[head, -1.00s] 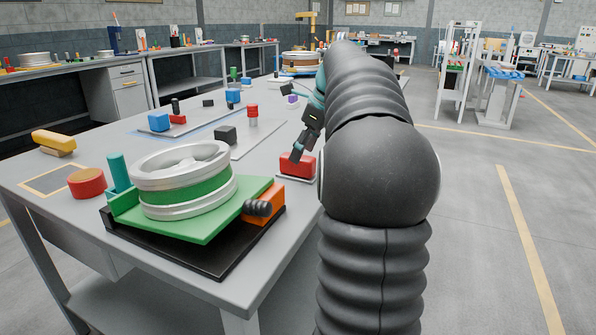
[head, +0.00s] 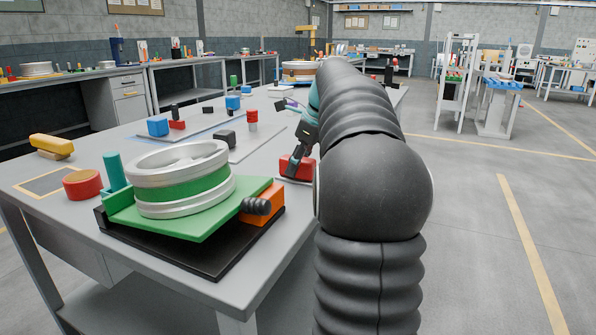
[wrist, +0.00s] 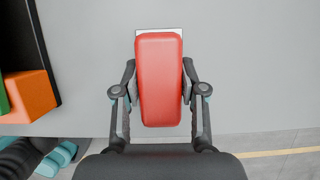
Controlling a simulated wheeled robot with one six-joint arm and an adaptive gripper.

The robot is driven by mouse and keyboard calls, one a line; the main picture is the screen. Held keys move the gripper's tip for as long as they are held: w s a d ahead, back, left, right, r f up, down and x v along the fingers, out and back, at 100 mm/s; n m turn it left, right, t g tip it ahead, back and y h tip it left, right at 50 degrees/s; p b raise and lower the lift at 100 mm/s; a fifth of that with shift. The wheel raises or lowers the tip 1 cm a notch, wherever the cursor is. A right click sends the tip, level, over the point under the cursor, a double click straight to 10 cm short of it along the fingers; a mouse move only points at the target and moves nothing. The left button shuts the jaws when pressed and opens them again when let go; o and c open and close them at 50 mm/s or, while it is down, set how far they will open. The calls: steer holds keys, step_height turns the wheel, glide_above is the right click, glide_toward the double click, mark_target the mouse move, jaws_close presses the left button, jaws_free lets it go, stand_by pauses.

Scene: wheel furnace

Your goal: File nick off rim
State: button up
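The metal wheel rim (head: 184,206) with a green band lies on a green plate (head: 205,232) over a black base. No nick is discernible at this size. A red block (head: 308,170) with rounded edges sits on a pale plate near the table's right edge; it fills the middle of the wrist view (wrist: 159,80). My gripper (head: 297,170) is down at this block, with one finger on each side. In the wrist view my gripper (wrist: 159,78) has its fingertips right beside the block's long sides; whether they press on it is unclear. No file shape is recognisable.
An orange block (head: 263,207) with a dark ribbed knob is at the plate's right corner. A teal post (head: 113,172), a red disc (head: 82,184) and a yellow block (head: 51,144) stand left of the wheel. A black block (head: 225,138) lies behind it.

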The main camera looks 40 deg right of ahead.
steer(key=shift+o, duration=1.1)
steer(key=c, duration=0.6)
steer(key=shift+r+p, duration=1.35)
steer(key=shift+p, duration=0.15)
steer(key=shift+r+p, duration=0.5)
steer(key=shift+r, duration=0.7)
